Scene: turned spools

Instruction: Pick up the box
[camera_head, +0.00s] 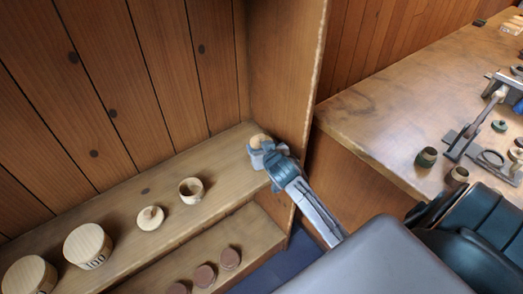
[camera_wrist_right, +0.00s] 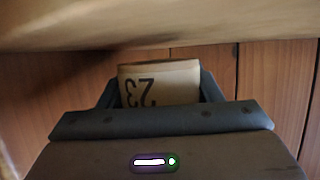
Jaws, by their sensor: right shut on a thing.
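The box (camera_head: 258,140) is a small pale wooden piece with a rounded top at the right end of the upper shelf (camera_head: 225,185). In the right wrist view the box (camera_wrist_right: 158,84) shows a pale face with dark digits, upside down, between the two fingers. My right gripper (camera_head: 264,152) is shut on it and hides its lower part in the head view. I cannot tell whether the box touches the shelf. My left gripper is not in view.
On the same shelf stand an open wooden cup (camera_head: 191,190), a lidded piece (camera_head: 150,217) and two larger round boxes (camera_head: 88,246). Red-brown discs (camera_head: 205,275) lie on the lower shelf. A side panel (camera_head: 285,80) rises beside my gripper. A workbench (camera_head: 400,110) with tools is at right.

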